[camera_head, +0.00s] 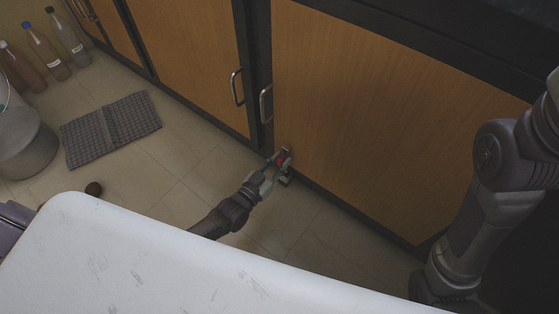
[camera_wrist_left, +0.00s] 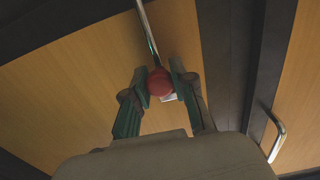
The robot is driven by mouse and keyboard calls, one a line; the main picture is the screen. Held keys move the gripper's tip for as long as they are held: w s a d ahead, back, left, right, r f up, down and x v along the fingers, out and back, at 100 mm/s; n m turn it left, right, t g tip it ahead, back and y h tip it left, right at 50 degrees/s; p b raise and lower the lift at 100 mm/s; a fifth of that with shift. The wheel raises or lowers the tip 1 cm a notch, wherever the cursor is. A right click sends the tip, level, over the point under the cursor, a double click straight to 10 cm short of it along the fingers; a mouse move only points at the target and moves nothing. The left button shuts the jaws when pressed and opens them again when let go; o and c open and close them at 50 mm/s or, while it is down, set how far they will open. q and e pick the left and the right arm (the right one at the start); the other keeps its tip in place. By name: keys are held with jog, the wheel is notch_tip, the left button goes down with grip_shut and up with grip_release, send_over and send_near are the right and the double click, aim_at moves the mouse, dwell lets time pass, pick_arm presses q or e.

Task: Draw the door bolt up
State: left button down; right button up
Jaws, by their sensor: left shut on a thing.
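The door bolt is at the bottom left of the right-hand wooden cabinet door (camera_head: 390,120). Its round red knob (camera_wrist_left: 160,83) sits between the fingers of my left gripper (camera_wrist_left: 162,92) in the left wrist view, with a metal rod (camera_wrist_left: 148,35) running away from it. In the head view my left gripper (camera_head: 280,170) is low at the door's bottom corner, shut on the knob, and a bit of red (camera_head: 280,161) shows there. The fingers hide part of the bolt. My right arm stands at the right, but its gripper is not in view.
Metal handles (camera_head: 237,87) (camera_head: 266,104) are on the neighbouring doors' edges, above the bolt. A dark mat (camera_head: 111,129), a grey bucket (camera_head: 24,140) and several bottles (camera_head: 45,50) are on the tiled floor at the left.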

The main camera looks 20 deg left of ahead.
pick_arm(q)
jog(key=c, duration=0.9)
grip_release()
jog(key=shift+w+r, duration=0.1)
jog(key=shift+r, duration=0.2)
jog(key=shift+c, duration=0.2)
jog(key=shift+f, duration=0.1)
jog(key=shift+s+a, duration=0.1)
jog(key=shift+s, duration=0.2)
jog(key=v, duration=1.1)
jog(key=shift+s, duration=0.15)
jog(key=shift+a, duration=0.1)
